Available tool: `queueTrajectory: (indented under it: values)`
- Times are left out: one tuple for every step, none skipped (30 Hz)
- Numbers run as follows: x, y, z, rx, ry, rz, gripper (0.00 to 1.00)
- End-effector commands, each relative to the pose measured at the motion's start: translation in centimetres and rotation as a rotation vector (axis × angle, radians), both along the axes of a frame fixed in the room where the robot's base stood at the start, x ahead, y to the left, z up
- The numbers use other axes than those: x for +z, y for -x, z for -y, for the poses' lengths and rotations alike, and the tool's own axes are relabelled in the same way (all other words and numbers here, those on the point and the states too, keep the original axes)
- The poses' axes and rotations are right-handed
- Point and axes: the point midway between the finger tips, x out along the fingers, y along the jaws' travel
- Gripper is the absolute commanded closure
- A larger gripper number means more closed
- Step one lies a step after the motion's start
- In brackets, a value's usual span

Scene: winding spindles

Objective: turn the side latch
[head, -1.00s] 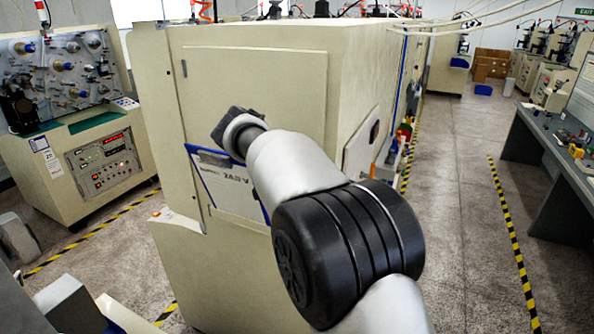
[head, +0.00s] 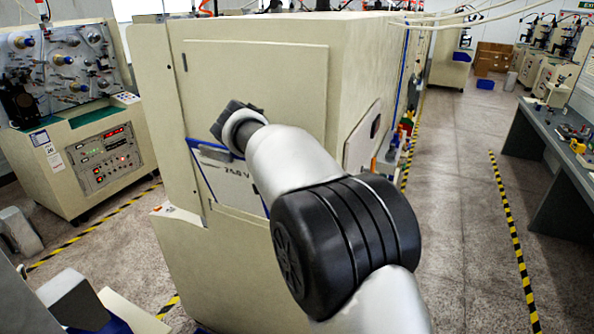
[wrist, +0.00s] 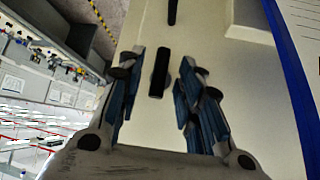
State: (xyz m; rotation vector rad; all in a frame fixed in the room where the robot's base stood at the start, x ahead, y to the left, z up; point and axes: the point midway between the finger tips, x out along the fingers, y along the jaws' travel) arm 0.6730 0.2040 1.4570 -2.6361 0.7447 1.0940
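A dark, narrow bar that looks like the latch (wrist: 160,73) stands out against the beige panel (wrist: 232,70) in the wrist view. My gripper (wrist: 160,64) is open, with one blue-grey finger on each side of this bar. Gaps show between the bar and both fingers; I cannot tell how deep the fingers reach. In the head view my gripper (head: 236,118) is a dark shape in front of the cabinet's front door (head: 285,85). The latch is hidden there behind my gripper and arm.
A blue-edged sheet (head: 215,178) hangs on the cabinet below my gripper and shows at the right of the wrist view (wrist: 300,50). A side panel (head: 362,140) is on the cabinet's right face. Clear aisle floor (head: 450,200) lies to the right.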

Motion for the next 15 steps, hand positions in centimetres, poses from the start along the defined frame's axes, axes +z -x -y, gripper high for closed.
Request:
queueTrajectory:
  values:
    - [0.0,0.0,0.0,0.0,0.0,0.0,0.67]
    - [0.0,0.0,0.0,0.0,0.0,0.0,0.67]
    - [0.0,0.0,0.0,0.0,0.0,0.0,0.67]
    - [0.1,0.0,0.0,0.0,0.0,0.0,0.67]
    - [0.1,0.1,-0.1,0.001,-0.001,0.0,0.67]
    - [0.3,0.2,-0.2,0.001,-0.001,0.0,0.67]
    - [0.5,0.3,-0.3,0.001,-0.001,0.002,0.67]
    - [0.7,0.5,-0.4,0.001,-0.001,0.002,0.67]
    - [1.1,0.9,-0.6,0.001,-0.001,0.002,0.67]
    - [1.5,1.2,-0.8,0.001,-0.002,0.002,0.67]
    - [1.9,1.5,-1.0,0.002,-0.003,0.003,0.67]
    - [2.5,2.0,-1.4,0.002,-0.003,0.003,0.67]
    - [2.9,2.4,-1.6,0.002,-0.003,0.003,0.67]
    - [3.4,2.8,-1.9,0.003,-0.003,0.003,0.67]
    - [4.1,3.4,-2.2,0.002,-0.003,0.003,0.67]
